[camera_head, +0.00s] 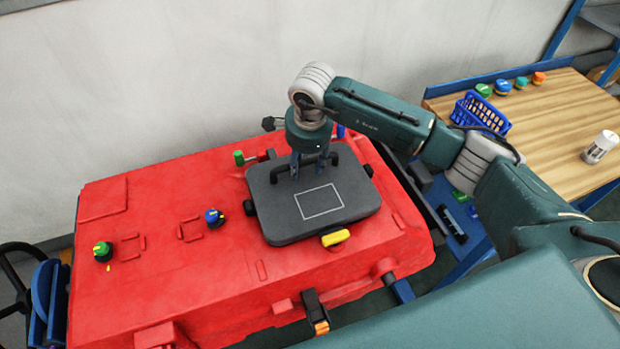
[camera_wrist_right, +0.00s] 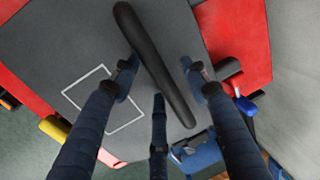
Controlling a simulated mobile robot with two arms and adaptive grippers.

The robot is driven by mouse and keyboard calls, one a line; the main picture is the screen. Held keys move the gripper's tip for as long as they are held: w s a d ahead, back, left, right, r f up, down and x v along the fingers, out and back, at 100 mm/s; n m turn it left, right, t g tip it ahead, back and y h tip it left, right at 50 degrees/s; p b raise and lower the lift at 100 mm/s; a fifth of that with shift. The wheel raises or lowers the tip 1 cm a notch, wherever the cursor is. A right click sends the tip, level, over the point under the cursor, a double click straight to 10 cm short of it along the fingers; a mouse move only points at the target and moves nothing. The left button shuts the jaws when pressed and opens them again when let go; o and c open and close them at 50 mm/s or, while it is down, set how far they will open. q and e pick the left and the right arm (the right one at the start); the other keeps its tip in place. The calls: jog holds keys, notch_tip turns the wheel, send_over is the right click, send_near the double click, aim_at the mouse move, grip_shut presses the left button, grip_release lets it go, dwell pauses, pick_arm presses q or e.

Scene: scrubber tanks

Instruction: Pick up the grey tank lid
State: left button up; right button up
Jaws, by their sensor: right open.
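The grey tank lid (camera_head: 347,196) lies flat on top of the red scrubber body. It has a dark bar handle (camera_head: 283,187) and a white rectangle outline on its top. In the right wrist view the lid (camera_wrist_right: 70,55) fills much of the picture, with the handle (camera_wrist_right: 150,55) running diagonally. My right gripper (camera_head: 308,170) points down over the lid at the handle. In the right wrist view its open fingers (camera_wrist_right: 158,78) lie on both sides of the handle, with gaps visible. Whether they touch the lid is unclear. My left gripper is not in view.
The red scrubber (camera_head: 180,275) carries a green knob (camera_head: 102,251), a blue knob (camera_head: 214,216) and a yellow latch (camera_head: 335,237) beside the lid. A wooden table (camera_head: 560,110) with a blue basket (camera_head: 480,112) and a white jar (camera_head: 600,147) stands at right. A wall is behind.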

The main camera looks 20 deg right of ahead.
jog(key=shift+f, duration=0.25)
grip_shut()
jog(key=shift+w+r, duration=0.1)
jog(key=shift+r, duration=0.15)
